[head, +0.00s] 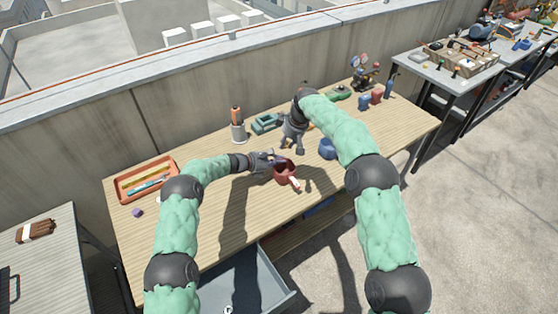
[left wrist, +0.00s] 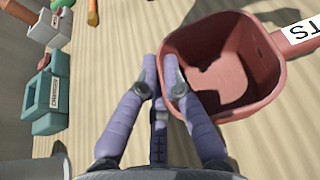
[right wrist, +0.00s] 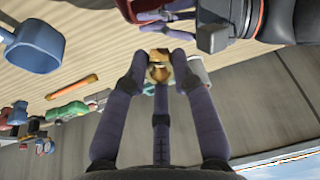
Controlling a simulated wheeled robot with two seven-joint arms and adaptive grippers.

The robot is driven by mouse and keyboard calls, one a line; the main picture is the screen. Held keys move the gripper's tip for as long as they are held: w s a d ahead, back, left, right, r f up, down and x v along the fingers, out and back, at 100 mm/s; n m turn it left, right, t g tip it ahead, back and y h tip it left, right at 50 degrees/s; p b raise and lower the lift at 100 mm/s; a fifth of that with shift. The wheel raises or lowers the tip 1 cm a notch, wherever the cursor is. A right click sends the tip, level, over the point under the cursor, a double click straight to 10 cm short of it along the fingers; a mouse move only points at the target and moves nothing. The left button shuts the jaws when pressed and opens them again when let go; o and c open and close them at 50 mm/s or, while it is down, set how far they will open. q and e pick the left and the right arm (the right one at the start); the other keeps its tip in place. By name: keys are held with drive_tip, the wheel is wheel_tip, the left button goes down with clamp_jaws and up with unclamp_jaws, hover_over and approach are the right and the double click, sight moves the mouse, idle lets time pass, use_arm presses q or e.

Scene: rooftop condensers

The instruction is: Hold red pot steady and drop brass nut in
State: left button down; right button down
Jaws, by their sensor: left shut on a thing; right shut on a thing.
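The red pot (head: 284,174) stands on the wooden bench, its labelled handle pointing toward me. The left wrist view shows its open top and inner floor (left wrist: 228,84), with no nut visible inside. My left gripper (head: 272,160) is shut on the pot's wall at its left side, also in the left wrist view (left wrist: 163,68). My right gripper (head: 293,147) is just behind the pot in the head view. In the right wrist view it (right wrist: 160,70) is shut on the brass nut (right wrist: 160,67), held between the fingertips. The nut is not clear in the head view.
A blue pot (head: 327,149) stands right of the red pot. A teal box (head: 266,124) and a holder with an orange-handled tool (head: 238,132) are behind. An orange tray (head: 125,193) is at the left. The bench front between tray and red pot is mostly clear.

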wheel_tip(320, 180, down, 7)
drive_tip(key=shift+f, duration=0.15)
idle(0.9)
drive_tip(key=c, duration=0.9)
unclamp_jaws()
drive_tip(key=shift+c, duration=0.2)
drive_tip(key=v, duration=1.2)
use_arm(q)
drive_tip(key=c, duration=1.3)
unclamp_jaws()
